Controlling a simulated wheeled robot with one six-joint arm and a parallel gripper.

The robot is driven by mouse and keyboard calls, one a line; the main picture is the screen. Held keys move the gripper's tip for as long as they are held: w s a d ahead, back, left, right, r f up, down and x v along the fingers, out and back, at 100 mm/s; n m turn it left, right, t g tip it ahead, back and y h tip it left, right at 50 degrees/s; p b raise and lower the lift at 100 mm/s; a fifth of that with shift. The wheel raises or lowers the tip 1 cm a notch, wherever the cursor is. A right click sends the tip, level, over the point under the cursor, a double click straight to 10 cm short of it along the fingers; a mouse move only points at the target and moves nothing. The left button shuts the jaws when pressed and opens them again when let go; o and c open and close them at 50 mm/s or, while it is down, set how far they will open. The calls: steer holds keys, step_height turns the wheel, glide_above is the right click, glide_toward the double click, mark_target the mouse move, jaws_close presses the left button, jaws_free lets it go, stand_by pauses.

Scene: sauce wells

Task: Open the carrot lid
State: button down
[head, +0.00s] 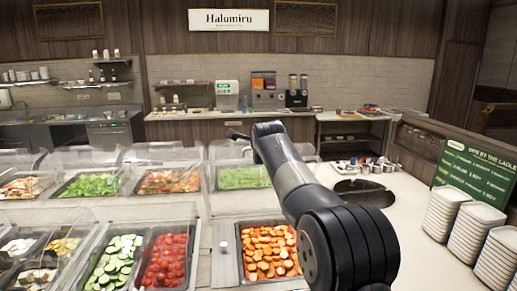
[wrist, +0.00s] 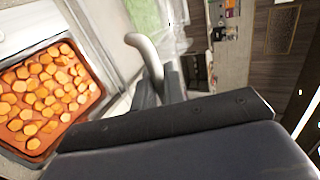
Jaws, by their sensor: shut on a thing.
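The carrot pan (head: 268,252) holds orange carrot slices at the front centre of the counter, and its slices show uncovered. It also shows at the left of the wrist view (wrist: 45,100). My gripper (head: 237,135) is above and behind the pan, with the arm reaching over from the right. In the wrist view my gripper (wrist: 160,82) is shut on a curved pale handle (wrist: 143,48), which appears to be the carrot lid's. The clear lid panel is hard to make out, and its exact tilt cannot be told.
Pans of tomatoes (head: 167,260) and cucumber (head: 115,262) stand left of the carrots. A green-filled pan (head: 243,178) under a clear cover lies behind. Stacked white containers (head: 447,212) and a green menu board (head: 474,178) stand at the right.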

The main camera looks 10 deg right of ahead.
stand_by(0.3)
steer(key=c, duration=1.8)
jaws_free()
steer(key=shift+d, duration=0.1)
steer(key=b+v, duration=0.4)
steer(key=v, duration=0.6)
steer(key=shift+s+r, duration=0.2)
steer(key=shift+s, duration=0.15)
steer(key=shift+w, duration=0.15)
